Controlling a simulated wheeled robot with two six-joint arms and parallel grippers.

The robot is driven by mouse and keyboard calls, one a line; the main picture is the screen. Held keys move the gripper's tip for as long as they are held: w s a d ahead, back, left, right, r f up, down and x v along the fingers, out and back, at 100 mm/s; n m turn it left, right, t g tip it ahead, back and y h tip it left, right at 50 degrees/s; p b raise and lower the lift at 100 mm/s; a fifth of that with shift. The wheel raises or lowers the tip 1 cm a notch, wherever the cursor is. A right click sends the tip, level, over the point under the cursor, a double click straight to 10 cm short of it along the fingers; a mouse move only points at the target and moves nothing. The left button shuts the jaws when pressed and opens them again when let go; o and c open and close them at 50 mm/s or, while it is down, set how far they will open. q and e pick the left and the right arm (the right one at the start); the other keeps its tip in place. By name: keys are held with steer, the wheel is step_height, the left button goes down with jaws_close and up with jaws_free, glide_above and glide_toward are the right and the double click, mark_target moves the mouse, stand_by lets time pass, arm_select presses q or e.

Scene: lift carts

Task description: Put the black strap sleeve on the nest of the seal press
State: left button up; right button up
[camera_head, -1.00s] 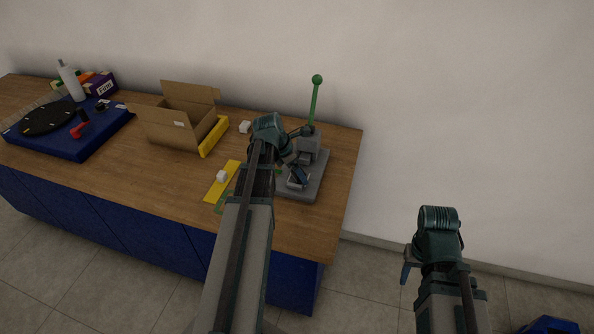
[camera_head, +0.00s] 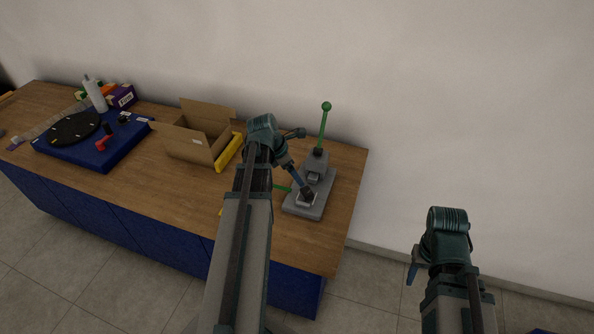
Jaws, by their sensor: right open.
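The seal press (camera_head: 316,165) stands on a grey base near the right end of the wooden bench, its green-knobbed lever raised. Its small pale nest (camera_head: 306,201) is at the front of the base. My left gripper (camera_head: 307,195) reaches down from the upper left, with its tip right over the nest. A small dark shape shows at that tip. I cannot tell whether it is the black strap sleeve or the fingers, nor whether they touch the nest. My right gripper (camera_head: 413,275) is open and empty, hanging off the bench over the floor at the right.
An open cardboard box (camera_head: 196,146) with a yellow bin (camera_head: 229,151) beside it stands left of my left arm. A blue board (camera_head: 100,150) with a black disc (camera_head: 75,128), a white bottle (camera_head: 95,96) and a purple box (camera_head: 122,95) are farther left.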

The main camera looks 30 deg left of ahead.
arm_select(q)
steer(key=s+d+m+g+y, duration=0.1)
steer(key=s+d+m, duration=0.3)
steer(key=d+m, duration=0.7)
steer(key=s+d+f+m+g+y, duration=0.1)
steer(key=s+d+m, duration=0.3)
steer(key=d+m, duration=0.7)
steer(key=s+d+m+g+y, duration=0.1)
steer(key=s+d+m, duration=0.3)
steer(key=d+m, duration=0.7)
steer(key=shift+s+f+g+y, duration=0.15)
steer(key=shift+f+g+y, duration=0.1)
steer(key=shift+g+y, duration=0.2)
steer(key=shift+d, duration=0.1)
steer(key=shift+f+b, duration=0.7)
steer(key=shift+b, duration=0.05)
